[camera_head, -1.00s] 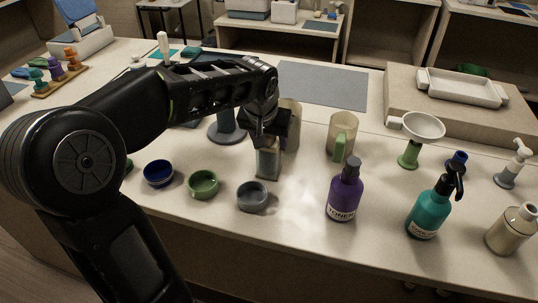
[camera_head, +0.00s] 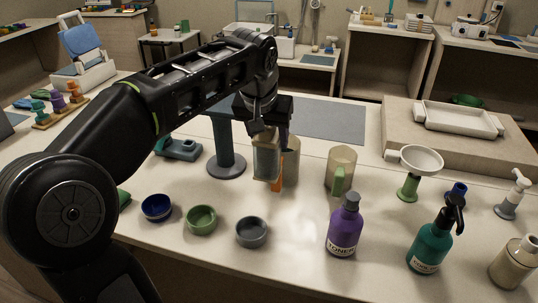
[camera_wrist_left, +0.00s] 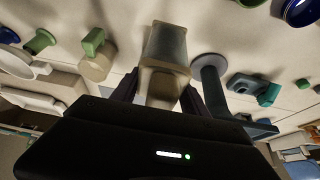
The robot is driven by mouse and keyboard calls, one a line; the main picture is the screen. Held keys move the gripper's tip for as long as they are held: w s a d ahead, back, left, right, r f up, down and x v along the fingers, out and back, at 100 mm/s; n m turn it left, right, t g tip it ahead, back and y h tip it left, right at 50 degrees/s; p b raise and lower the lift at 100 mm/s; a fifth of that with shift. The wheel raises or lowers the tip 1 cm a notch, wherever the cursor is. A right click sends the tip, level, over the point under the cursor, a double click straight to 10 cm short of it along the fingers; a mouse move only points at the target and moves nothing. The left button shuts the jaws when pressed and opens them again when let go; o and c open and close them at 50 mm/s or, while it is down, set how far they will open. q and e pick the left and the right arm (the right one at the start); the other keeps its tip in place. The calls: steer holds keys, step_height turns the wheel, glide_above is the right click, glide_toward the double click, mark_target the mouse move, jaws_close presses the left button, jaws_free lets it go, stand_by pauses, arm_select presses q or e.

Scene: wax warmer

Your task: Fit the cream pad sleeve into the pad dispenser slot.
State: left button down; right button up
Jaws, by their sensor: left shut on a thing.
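My left gripper (camera_head: 264,122) is shut on a boxy sleeve (camera_head: 267,160), cream near the jaws and translucent grey-green below. It is roughly upright and appears raised above the table. In the left wrist view the sleeve (camera_wrist_left: 168,45) lies between my left fingers (camera_wrist_left: 160,95). A beige cylinder (camera_head: 292,160) stands close behind it, partly hidden; an orange piece (camera_head: 278,181) shows below. A blue-grey stand (camera_head: 227,150) with a round base and flat top is just left of the sleeve; I cannot tell whether it is the pad dispenser. No slot is clearly visible. My right gripper is not in view.
Blue (camera_head: 157,207), green (camera_head: 201,219) and grey (camera_head: 251,232) bowls line the front. A grey mat (camera_head: 330,120) lies behind.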

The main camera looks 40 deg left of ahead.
arm_select(q)
step_height(320, 180, up, 7)
steer(key=shift+f, duration=0.15)
steer(key=shift+f, duration=0.1)
stand_by(0.7)
